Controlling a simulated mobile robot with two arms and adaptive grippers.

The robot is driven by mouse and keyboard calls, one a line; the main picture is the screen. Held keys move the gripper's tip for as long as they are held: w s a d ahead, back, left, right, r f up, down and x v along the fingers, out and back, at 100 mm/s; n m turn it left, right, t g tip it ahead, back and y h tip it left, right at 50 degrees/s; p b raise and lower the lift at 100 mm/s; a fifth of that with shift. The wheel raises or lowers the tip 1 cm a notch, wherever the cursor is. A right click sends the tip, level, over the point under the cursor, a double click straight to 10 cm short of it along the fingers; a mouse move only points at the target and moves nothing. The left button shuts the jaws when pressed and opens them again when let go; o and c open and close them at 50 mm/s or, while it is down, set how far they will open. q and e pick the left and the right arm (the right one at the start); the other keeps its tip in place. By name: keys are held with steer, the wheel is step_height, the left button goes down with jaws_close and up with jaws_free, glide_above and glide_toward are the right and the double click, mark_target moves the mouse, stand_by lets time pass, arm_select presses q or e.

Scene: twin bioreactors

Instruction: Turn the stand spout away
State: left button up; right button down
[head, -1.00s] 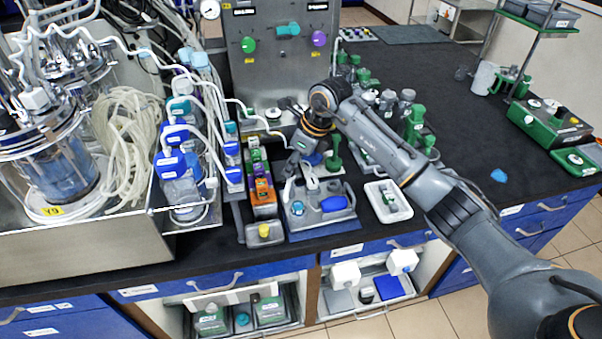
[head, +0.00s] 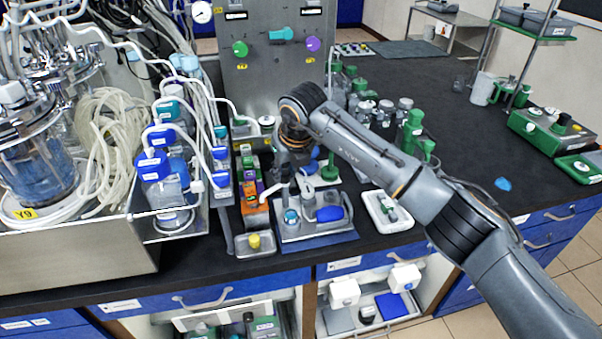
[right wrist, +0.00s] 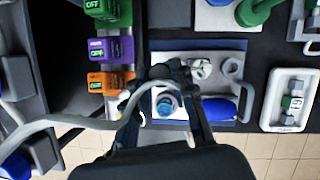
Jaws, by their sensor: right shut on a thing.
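My right gripper (head: 292,168) points down over the back of a grey tray (head: 345,237) at the counter's front. In the right wrist view its two dark fingers (right wrist: 178,78) are closed around the pale curved stand spout (right wrist: 60,122). The spout runs out to the left of the fingers. In the head view, the spout (head: 270,191) reaches left from the gripper, past the tray's left side. The stand's post is mostly hidden by the gripper. A blue-capped vial (right wrist: 166,104) shows in the tray, just below the fingers. My left gripper is not in view.
A blue bottle (head: 331,213) lies in the tray. Left of it are coloured labelled blocks (head: 252,190) and a grey box with a yellow knob (head: 254,242). A white tray (head: 388,212) is to the right. A metal panel (head: 275,75) rises behind.

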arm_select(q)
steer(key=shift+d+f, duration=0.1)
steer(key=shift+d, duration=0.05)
arm_select(e)
steer(key=shift+w+d, duration=0.1)
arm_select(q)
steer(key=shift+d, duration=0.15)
arm_select(e)
steer(key=c, duration=1.1)
jaws_free()
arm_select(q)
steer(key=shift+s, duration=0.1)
arm_select(e)
steer(key=v, duration=1.2)
steer(key=shift+s, duration=0.2)
